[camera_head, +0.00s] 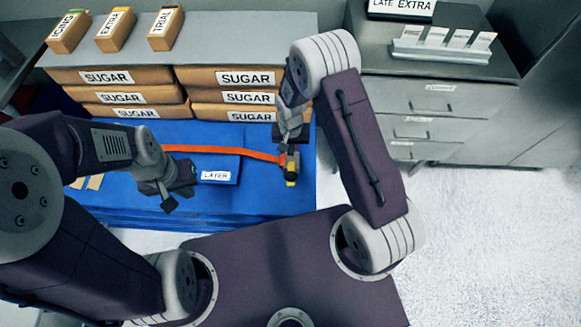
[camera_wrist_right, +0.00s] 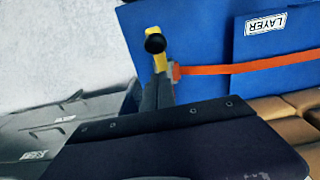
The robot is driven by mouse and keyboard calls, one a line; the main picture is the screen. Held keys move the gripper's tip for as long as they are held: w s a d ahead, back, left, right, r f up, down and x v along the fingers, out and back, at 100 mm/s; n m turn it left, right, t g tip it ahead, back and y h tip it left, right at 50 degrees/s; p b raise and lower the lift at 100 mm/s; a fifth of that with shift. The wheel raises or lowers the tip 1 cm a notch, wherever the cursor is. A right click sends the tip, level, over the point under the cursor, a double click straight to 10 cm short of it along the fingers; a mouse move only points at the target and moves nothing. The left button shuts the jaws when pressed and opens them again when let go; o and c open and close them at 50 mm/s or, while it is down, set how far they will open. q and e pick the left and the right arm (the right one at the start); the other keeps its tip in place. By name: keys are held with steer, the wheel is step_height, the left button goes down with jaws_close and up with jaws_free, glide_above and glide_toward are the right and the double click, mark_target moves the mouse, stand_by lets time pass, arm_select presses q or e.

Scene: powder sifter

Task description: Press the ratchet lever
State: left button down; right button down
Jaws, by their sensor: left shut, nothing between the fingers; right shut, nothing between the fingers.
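The ratchet (camera_head: 291,168) has a yellow lever and sits at the right end of an orange strap (camera_head: 225,150) on the blue surface. In the right wrist view the yellow lever (camera_wrist_right: 160,62) ends in a black knob (camera_wrist_right: 155,43). My right gripper (camera_head: 291,143) is shut and empty, just behind the ratchet in the head view. Its fingers (camera_wrist_right: 160,88) overlap the lever's base in the wrist view; I cannot tell whether they touch. My left gripper (camera_head: 182,192) is shut and empty, over the blue surface left of the LAYER label (camera_head: 216,175).
Stacked SUGAR packs (camera_head: 228,77) stand behind the strap. Boxes labelled ICING, EXTRA (camera_head: 115,30) and TRIAL stand on a grey top at the back. A grey drawer cabinet (camera_head: 440,100) stands at right. Pale floor (camera_head: 480,240) is clear at lower right.

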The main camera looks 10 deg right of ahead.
glide_above(290, 172)
steer(key=w, duration=0.2)
step_height(290, 172, down, 6)
arm_select(q)
steer(key=shift+f+b, duration=0.4)
steer(key=shift+f, duration=0.15)
arm_select(e)
steer(key=shift+s+f, duration=0.35)
steer(key=shift+f, duration=0.3)
steer(key=shift+s+f, duration=0.4)
steer(key=shift+f, duration=0.3)
steer(key=shift+s+f, duration=0.35)
steer(key=shift+f, duration=0.3)
